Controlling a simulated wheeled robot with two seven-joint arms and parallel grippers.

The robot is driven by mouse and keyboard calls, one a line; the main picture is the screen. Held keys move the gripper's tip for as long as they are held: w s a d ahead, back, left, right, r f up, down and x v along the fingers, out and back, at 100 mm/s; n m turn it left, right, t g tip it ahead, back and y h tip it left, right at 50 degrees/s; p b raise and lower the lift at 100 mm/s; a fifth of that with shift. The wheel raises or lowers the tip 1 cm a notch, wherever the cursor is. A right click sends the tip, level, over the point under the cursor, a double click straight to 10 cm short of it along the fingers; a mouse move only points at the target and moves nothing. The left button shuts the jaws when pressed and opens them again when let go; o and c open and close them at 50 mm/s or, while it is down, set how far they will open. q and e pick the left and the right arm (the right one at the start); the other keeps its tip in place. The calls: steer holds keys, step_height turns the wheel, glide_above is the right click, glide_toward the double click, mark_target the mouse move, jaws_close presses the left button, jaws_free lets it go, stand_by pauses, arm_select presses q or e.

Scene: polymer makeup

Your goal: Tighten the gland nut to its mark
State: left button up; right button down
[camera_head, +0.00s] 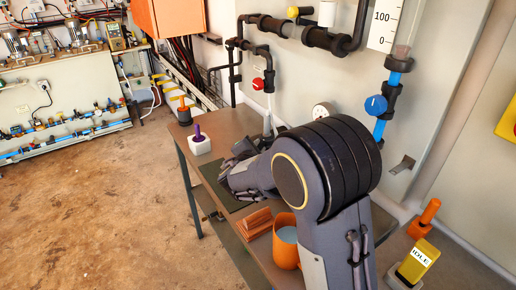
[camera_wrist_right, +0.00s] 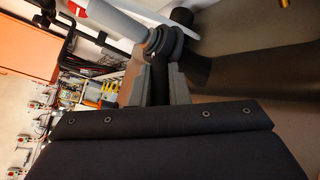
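My right gripper (camera_head: 230,172) is low over the table, at the end of my bent right arm, and is partly hidden by it. In the right wrist view its two grey fingers (camera_wrist_right: 159,88) stand on either side of a dark upright part (camera_wrist_right: 160,72). Black ribbed pieces (camera_wrist_right: 162,42) sit just beyond the fingertips, beside a pale grey cylinder (camera_wrist_right: 118,20). I cannot tell which of these is the gland nut, and no mark can be made out. Whether the fingers grip the dark part is unclear. My left gripper is out of view.
The brown table (camera_head: 200,135) carries a white block with a purple peg (camera_head: 199,143), orange-brown slabs (camera_head: 258,223) and an orange cup (camera_head: 286,246). Dark pipes with a red valve (camera_head: 258,84) and a blue knob (camera_head: 376,105) line the wall. Floor at left is clear.

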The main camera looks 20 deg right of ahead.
stand_by(0.4)
steer(key=shift+w+a+m+g+h+p, duration=0.2)
steer(key=shift+w+m+g+h+p, duration=0.6)
steer(key=shift+m+g, duration=0.7)
steer(key=shift+w+a+m+g+h+p, duration=0.15)
steer(key=shift+w+m+g+h+p, duration=0.3)
steer(key=shift+m+g+h+p, duration=0.7)
steer(key=shift+w+a+m+g+h+p, duration=0.2)
steer(key=shift+w+m+g+h+p, duration=0.6)
steer(key=shift+m+g, duration=1)
steer(key=shift+s+g, duration=0.15)
steer(key=shift+g, duration=0.2)
steer(key=c, duration=1.4)
jaws_free()
steer(key=shift+b+v, duration=0.8)
steer(key=shift+v, duration=3.1)
